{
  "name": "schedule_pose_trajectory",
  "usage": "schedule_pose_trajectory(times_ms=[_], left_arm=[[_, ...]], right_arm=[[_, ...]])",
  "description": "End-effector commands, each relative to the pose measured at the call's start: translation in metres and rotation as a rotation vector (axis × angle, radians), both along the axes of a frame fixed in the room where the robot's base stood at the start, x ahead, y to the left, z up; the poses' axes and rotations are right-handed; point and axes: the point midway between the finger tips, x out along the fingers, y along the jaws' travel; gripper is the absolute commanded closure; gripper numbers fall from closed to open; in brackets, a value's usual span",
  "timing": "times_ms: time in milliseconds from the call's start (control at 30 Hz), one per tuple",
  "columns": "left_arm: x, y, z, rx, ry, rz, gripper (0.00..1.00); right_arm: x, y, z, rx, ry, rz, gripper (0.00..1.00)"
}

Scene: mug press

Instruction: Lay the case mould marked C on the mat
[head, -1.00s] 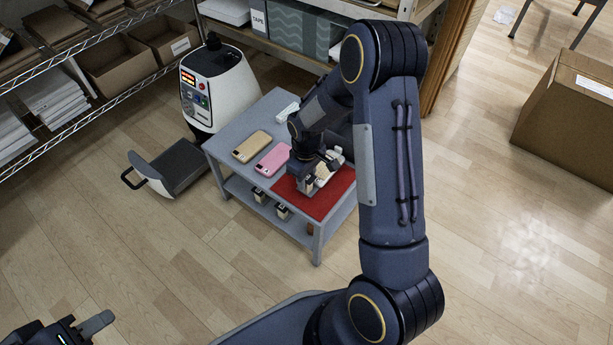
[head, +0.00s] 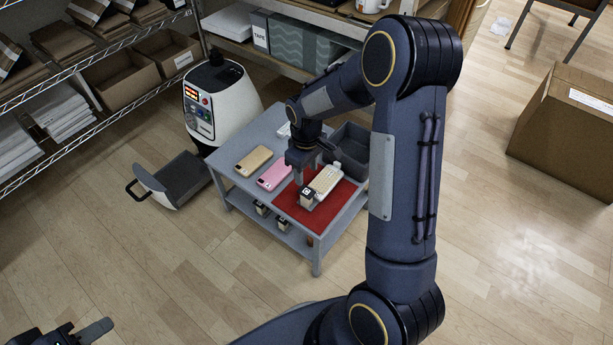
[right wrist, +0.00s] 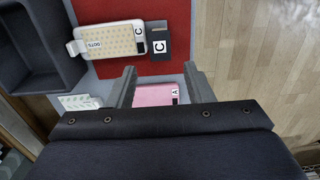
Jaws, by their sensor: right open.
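The red mat (head: 288,202) lies on the grey table. A pale phone-case shape (head: 325,180) with a dotted face lies flat on it; in the right wrist view this shape (right wrist: 110,40) carries a DOTS label. The block also shows in the head view (head: 307,197). My right gripper (right wrist: 160,85) is open and empty, apart from both, over the table beside the mat. My left gripper (head: 75,332) is partly cut off at the lower left; its jaw gap is unclear.
A pink case (head: 274,176) marked A and a tan case (head: 254,160) lie left of the mat. A dark grey bin (head: 350,150) is at the table's back right. A white press machine (head: 222,100) with a tray stands behind left. Cardboard box (head: 570,130) at right.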

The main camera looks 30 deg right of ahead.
Motion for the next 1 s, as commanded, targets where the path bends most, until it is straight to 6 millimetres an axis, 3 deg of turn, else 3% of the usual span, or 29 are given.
schedule_pose_trajectory(times_ms=[233,367,500,700,833,1000], left_arm=[[0.0,0.0,0.007,0.0,0.0,0.0,0.64],[0.0,0.0,0.007,0.0,0.0,0.0,0.64],[0.0,0.0,0.007,0.0,0.0,0.0,0.64],[0.0,0.0,0.006,0.0,0.0,0.0,0.64],[0.0,0.0,0.007,0.0,0.0,0.0,0.64],[0.0,0.0,0.007,0.0,0.0,0.0,0.64]], right_arm=[[-0.004,0.0,0.028,0.012,-0.013,-0.018,0.53],[-0.024,0.005,0.065,0.069,-0.068,-0.095,0.53],[-0.068,0.017,0.119,0.174,-0.156,-0.22,0.53],[-0.145,0.044,0.168,0.318,-0.276,-0.377,0.53],[-0.186,0.061,0.179,0.39,-0.337,-0.451,0.53],[-0.217,0.076,0.179,0.445,-0.385,-0.508,0.53]])
